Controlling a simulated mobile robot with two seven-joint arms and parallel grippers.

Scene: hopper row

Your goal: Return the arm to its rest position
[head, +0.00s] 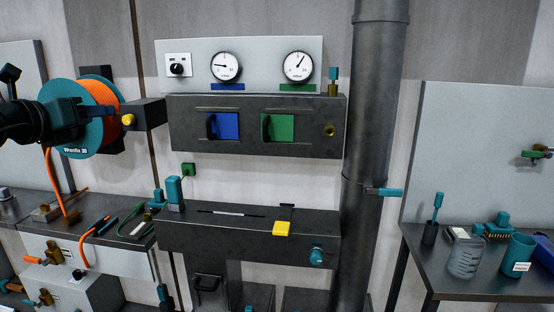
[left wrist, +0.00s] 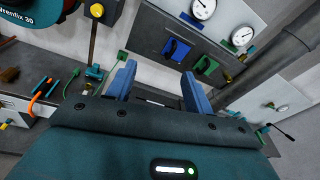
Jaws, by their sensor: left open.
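My left arm (head: 20,124) comes in from the left edge of the head view. Its left gripper (head: 100,112) shows in front of the teal and orange hose reel (head: 72,146), with dark blue fingers pointing right. In the left wrist view the two blue fingers of the gripper (left wrist: 160,88) stand wide apart with nothing held between them. The reel also shows at the upper left of that view (left wrist: 30,38). I cannot tell how near the gripper is to the reel. My right gripper is in neither view.
A dark panel (head: 190,142) with blue and green flaps hangs below two gauges. A thick pipe (head: 371,120) stands right of centre. A table (head: 440,280) with cups is at the right.

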